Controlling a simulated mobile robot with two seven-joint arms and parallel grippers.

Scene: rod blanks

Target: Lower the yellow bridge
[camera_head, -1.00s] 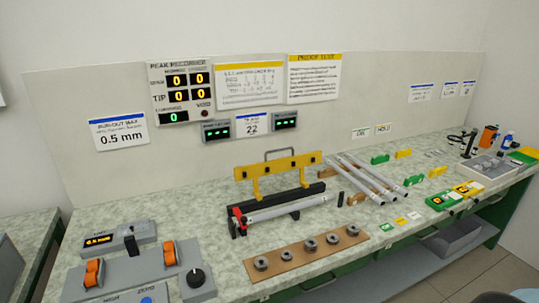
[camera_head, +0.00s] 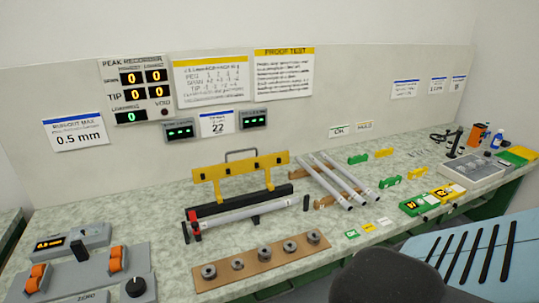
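The yellow bridge (camera_head: 240,173) stands upright at the middle of the bench, with a grey handle (camera_head: 241,152) on top and two yellow legs pointing down. The legs end at a black fixture bar (camera_head: 284,191); whether they touch it I cannot tell. A grey rod (camera_head: 245,214) lies across the front of the fixture, with red and black parts at its left end. Neither of my grippers is in view.
A brown strip with several grey rings (camera_head: 290,254) lies in front of the fixture. Several rods (camera_head: 335,180) lie on supports to its right. A control box with orange switches (camera_head: 80,278) stands at left front. A blue slotted panel and dark rounded shape cover the bottom right.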

